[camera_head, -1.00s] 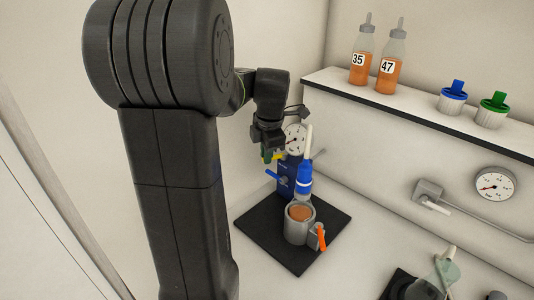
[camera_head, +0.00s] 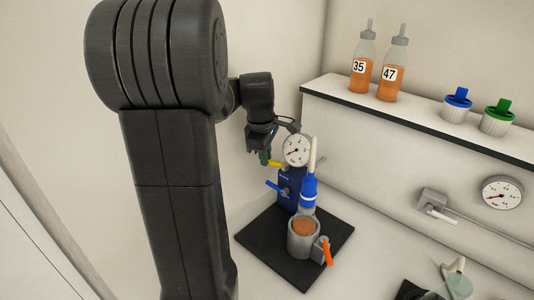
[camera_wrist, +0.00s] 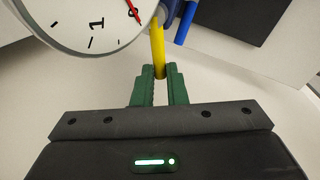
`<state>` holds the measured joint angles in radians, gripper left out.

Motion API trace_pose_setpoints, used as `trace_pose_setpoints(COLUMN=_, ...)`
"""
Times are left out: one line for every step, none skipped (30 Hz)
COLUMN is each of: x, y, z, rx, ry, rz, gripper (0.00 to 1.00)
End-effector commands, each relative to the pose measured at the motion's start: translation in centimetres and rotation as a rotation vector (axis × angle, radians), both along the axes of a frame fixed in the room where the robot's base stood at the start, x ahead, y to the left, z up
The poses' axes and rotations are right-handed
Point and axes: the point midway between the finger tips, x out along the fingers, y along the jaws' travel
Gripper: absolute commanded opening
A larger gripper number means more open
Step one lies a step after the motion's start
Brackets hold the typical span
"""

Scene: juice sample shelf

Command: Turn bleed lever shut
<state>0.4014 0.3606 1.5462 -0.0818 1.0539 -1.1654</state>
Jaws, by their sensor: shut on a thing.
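A yellow lever (camera_head: 275,163) sticks out on the left of a small blue block (camera_head: 290,184), just below a round dial gauge (camera_head: 297,150). My gripper (camera_head: 264,157) is at the lever's outer end. In the wrist view, its green fingers (camera_wrist: 160,82) are closed on the end of the yellow lever (camera_wrist: 158,48). A blue lever (camera_head: 277,187) sits lower on the same block. No label naming the bleed lever is readable.
Under the block is a black mat (camera_head: 264,239) with a metal cup (camera_head: 302,240) of orange juice and an orange lever (camera_head: 328,253). A shelf (camera_head: 420,123) at the right holds two juice bottles and two capped jars. The gauge (camera_wrist: 85,18) is close beside my fingers.

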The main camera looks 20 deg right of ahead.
Motion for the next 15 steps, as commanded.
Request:
trace_pose_setpoints(x=-0.02, y=0.06, z=0.06, rx=-0.001, ry=-0.001, rz=-0.015, gripper=0.00)
trace_pose_setpoints(x=-0.05, y=0.09, z=0.06, rx=-0.002, ry=-0.001, rz=-0.024, gripper=0.00)
trace_pose_setpoints(x=-0.09, y=0.12, z=0.06, rx=-0.001, ry=-0.001, rz=-0.036, gripper=0.00)
trace_pose_setpoints(x=-0.11, y=0.14, z=0.06, rx=-0.002, ry=-0.001, rz=-0.042, gripper=0.00)
trace_pose_setpoints(x=-0.14, y=0.15, z=0.05, rx=-0.002, ry=-0.001, rz=-0.049, gripper=0.00)
trace_pose_setpoints(x=-0.16, y=0.17, z=0.05, rx=-0.001, ry=-0.002, rz=-0.057, gripper=0.00)
trace_pose_setpoints(x=-0.18, y=0.18, z=0.04, rx=-0.001, ry=-0.002, rz=-0.062, gripper=0.00)
trace_pose_setpoints(x=-0.19, y=0.18, z=0.05, rx=-0.002, ry=-0.001, rz=-0.065, gripper=0.00)
trace_pose_setpoints(x=-0.20, y=0.20, z=0.05, rx=-0.001, ry=-0.002, rz=-0.069, gripper=0.00)
trace_pose_setpoints(x=-0.21, y=0.21, z=0.04, rx=-0.001, ry=-0.002, rz=-0.072, gripper=0.00)
trace_pose_setpoints(x=-0.22, y=0.21, z=0.04, rx=-0.001, ry=-0.002, rz=-0.074, gripper=0.00)
trace_pose_setpoints(x=-0.22, y=0.21, z=0.04, rx=-0.001, ry=-0.002, rz=-0.076, gripper=0.00)
trace_pose_setpoints(x=-0.23, y=0.21, z=0.04, rx=-0.001, ry=-0.002, rz=-0.077, gripper=0.00)
trace_pose_setpoints(x=-0.23, y=0.21, z=0.04, rx=-0.001, ry=-0.002, rz=-0.077, gripper=0.00)
trace_pose_setpoints(x=-0.23, y=0.21, z=0.04, rx=-0.001, ry=-0.002, rz=-0.078, gripper=0.00)
